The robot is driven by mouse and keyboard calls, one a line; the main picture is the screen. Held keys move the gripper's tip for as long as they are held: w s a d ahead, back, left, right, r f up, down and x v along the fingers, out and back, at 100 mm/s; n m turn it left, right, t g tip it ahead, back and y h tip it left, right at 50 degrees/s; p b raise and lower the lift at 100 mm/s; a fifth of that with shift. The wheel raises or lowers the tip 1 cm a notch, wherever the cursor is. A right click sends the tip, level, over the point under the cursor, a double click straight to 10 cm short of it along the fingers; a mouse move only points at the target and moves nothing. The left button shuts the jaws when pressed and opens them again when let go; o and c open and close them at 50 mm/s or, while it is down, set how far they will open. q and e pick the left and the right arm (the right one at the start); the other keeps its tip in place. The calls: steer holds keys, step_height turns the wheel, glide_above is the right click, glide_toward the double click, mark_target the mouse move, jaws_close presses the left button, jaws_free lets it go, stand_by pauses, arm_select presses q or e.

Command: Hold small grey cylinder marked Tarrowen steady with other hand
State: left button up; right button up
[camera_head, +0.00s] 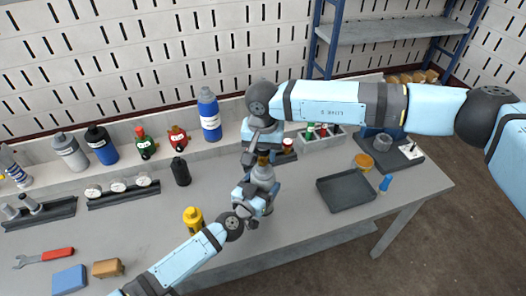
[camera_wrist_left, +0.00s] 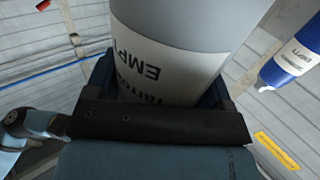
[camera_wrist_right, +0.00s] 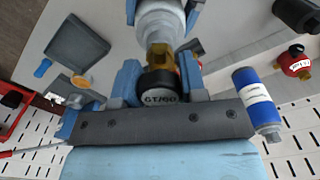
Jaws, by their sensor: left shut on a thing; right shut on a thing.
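The small grey cylinder (camera_head: 263,176) is upright over the middle of the table. In the left wrist view its label (camera_wrist_left: 150,68) shows part of "Tarrowen" and "EMPT". My left gripper (camera_head: 258,192) is shut around its body; both fingers flank it in the left wrist view. A brass fitting (camera_wrist_right: 160,56) with a round black end marked "GT/60" (camera_wrist_right: 160,97) sits in line with the cylinder's top. My right gripper (camera_wrist_right: 160,82) is shut on this fitting from above. The fitting also shows at the cylinder's top in the head view (camera_head: 263,160). Whether the two touch is unclear.
A black tray (camera_head: 345,190) lies to the right. A yellow cylinder (camera_head: 193,218) and a black one (camera_head: 181,171) stand to the left. A blue cylinder (camera_head: 209,114) stands on the back ledge.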

steer(key=n, duration=0.5)
steer(key=shift+w+n, duration=0.15)
steer(key=shift+n, duration=0.25)
steer(key=o, duration=1)
steer(key=shift+r, duration=1.2)
steer(key=m, duration=0.5)
steer(key=shift+m, duration=0.5)
